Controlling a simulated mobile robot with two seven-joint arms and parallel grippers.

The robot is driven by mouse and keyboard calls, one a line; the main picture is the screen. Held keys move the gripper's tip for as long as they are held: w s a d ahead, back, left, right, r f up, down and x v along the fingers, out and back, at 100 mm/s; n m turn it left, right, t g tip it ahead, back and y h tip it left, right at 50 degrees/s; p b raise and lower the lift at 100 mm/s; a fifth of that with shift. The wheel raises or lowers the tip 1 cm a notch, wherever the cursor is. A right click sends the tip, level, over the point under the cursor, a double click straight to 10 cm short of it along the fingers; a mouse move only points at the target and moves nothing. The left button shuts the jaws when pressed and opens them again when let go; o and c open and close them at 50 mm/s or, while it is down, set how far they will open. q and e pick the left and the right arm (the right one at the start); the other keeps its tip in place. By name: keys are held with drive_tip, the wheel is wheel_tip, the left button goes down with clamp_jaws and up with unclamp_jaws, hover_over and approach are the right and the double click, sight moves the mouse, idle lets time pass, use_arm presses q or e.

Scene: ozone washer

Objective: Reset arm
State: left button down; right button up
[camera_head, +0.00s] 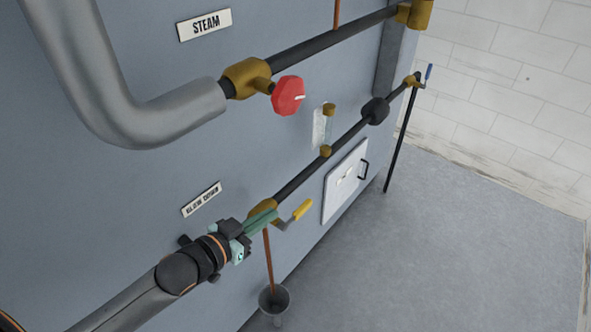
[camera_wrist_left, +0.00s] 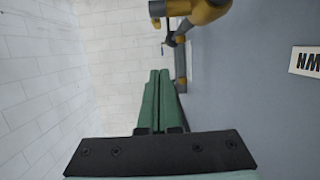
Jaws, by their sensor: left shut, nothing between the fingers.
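My left gripper (camera_head: 262,220) reaches in from the lower left in the head view. Its green fingers overlap the brass valve with the yellow lever handle (camera_head: 302,210); whether they touch cannot be told. In the left wrist view the two green fingers (camera_wrist_left: 156,100) lie side by side, shut and empty. Brass fittings (camera_wrist_left: 205,10) show beyond them at the top right. My right gripper is in neither view.
The grey-blue panel (camera_head: 150,180) carries a red valve knob (camera_head: 288,96), a dark pipe (camera_head: 345,141) and a white hatch (camera_head: 344,183). A grey funnel drain (camera_head: 274,299) stands below the yellow-handled valve. Open floor (camera_head: 450,250) lies to the right.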

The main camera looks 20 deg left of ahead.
use_arm(q)
drive_tip(key=s+d+f+n+g+y, duration=0.1)
drive_tip(key=s+d+f+g, duration=0.1)
drive_tip(key=s+f, duration=0.6)
drive_tip(key=s+d+f+n+g+y, duration=0.1)
drive_tip(key=s+d+f+g, duration=0.1)
drive_tip(key=s+f, duration=0.5)
wheel_tip(320, 180, down, 6)
drive_tip(key=shift+s+r+g+y, duration=0.25)
drive_tip(key=shift+s+g+y, duration=0.05)
drive_tip(key=shift+s+y, duration=0.1)
